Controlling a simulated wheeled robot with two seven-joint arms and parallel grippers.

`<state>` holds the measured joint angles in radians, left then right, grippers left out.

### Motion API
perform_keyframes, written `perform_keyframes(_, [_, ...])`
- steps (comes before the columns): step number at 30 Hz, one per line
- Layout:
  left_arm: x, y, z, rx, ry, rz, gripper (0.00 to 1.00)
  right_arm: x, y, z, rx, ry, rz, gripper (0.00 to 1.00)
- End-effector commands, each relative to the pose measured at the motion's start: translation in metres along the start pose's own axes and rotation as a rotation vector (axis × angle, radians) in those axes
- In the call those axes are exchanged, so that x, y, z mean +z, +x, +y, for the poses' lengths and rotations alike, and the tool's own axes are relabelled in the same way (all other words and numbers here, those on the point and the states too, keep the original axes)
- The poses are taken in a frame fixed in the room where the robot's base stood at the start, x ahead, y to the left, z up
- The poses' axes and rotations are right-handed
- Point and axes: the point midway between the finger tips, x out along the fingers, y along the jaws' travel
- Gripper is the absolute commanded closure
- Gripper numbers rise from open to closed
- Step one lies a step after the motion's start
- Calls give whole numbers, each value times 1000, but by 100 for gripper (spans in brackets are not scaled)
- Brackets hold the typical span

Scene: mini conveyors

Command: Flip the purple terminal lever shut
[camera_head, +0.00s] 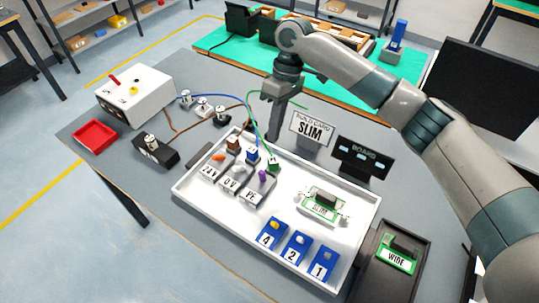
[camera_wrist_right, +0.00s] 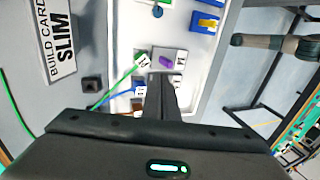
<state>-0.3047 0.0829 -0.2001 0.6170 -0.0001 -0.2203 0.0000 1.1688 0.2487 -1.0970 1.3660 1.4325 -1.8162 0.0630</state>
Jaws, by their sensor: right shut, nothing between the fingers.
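The purple lever (camera_head: 263,175) sits at the back of the grey terminal block labelled PE (camera_head: 252,196) on the white tray (camera_head: 200,205). It seems to stick up, but its exact angle is hard to tell. The lever also shows in the right wrist view (camera_wrist_right: 165,61), just beyond the fingertips. A green plug (camera_head: 273,164) with a green wire is right behind it. My right gripper (camera_head: 273,136) is shut and empty, pointing down above the tray's back edge, behind the lever and apart from it. My left gripper is out of view.
Terminals with an orange lever (camera_head: 218,157) and a white lever (camera_head: 239,168) stand to the left. Blue and green wires loop close to my right gripper. The SLIM card (camera_head: 311,128) and dark board sign (camera_head: 361,157) stand behind the tray. Blue numbered blocks (camera_head: 297,248) stand in front.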

Motion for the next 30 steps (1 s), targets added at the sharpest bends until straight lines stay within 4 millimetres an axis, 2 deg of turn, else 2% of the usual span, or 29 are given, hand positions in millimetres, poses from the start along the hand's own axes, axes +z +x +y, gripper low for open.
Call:
perform_keyframes(8, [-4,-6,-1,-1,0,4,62,1,15,0,-1,1,-3,100])
perform_keyframes(21, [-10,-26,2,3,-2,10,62,1,77,-1,-1,1,-2,100])
perform_keyframes(30, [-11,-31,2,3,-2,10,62,0,99,0,0,0,0,100])
